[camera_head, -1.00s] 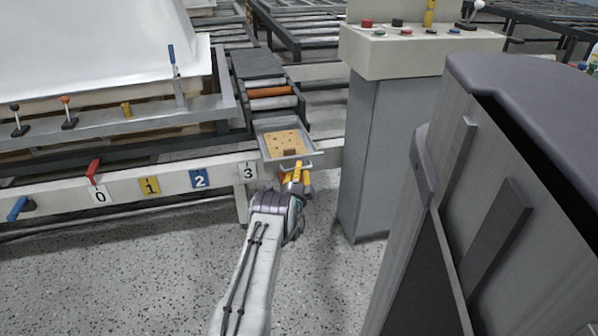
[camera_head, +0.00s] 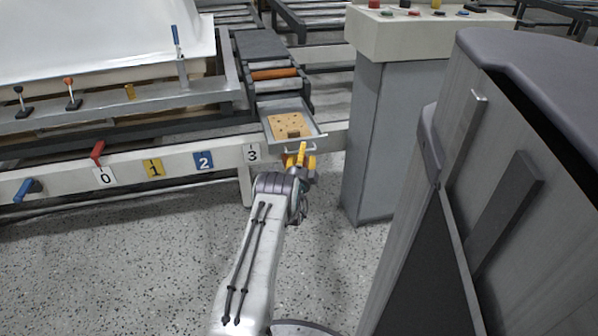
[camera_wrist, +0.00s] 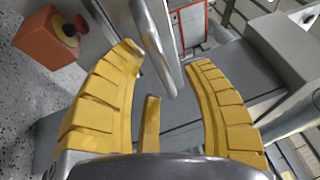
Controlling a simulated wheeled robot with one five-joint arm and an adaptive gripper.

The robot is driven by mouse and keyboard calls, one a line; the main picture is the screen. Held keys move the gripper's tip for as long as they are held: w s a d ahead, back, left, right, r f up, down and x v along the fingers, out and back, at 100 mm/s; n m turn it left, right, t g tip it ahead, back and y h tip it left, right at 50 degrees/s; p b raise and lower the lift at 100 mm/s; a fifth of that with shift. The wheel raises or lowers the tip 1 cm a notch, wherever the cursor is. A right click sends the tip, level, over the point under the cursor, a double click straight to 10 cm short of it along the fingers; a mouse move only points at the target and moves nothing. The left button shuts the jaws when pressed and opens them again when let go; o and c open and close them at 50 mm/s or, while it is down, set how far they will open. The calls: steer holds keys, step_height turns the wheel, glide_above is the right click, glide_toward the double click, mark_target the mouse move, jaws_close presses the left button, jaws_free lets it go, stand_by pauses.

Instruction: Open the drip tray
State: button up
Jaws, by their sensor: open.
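The drip tray (camera_head: 318,131) is a shallow grey metal tray in the frame, right of the label 3. Its inside is visible, with a tan perforated piece (camera_head: 286,121) and a small brown block (camera_head: 293,134). A curved metal handle (camera_head: 300,149) is on its front edge. My gripper (camera_head: 302,153), with yellow fingers, is at this handle. In the wrist view my gripper (camera_wrist: 163,64) is open, and the metal handle (camera_wrist: 152,40) runs between its fingertips. Neither finger is clearly touching it. How far out the tray stands is hard to tell.
A grey control pedestal (camera_head: 385,140) with coloured buttons stands close right of the tray. Left of it, the front rail carries labels and a red lever (camera_head: 97,152). A blue lever (camera_head: 27,189) is farther left. Speckled floor (camera_head: 150,260) in front is clear.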

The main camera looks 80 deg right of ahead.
steer(key=a+f, duration=0.1)
steer(key=a, duration=1)
steer(key=shift+f, duration=0.4)
steer(key=shift+w, duration=0.1)
stand_by(0.3)
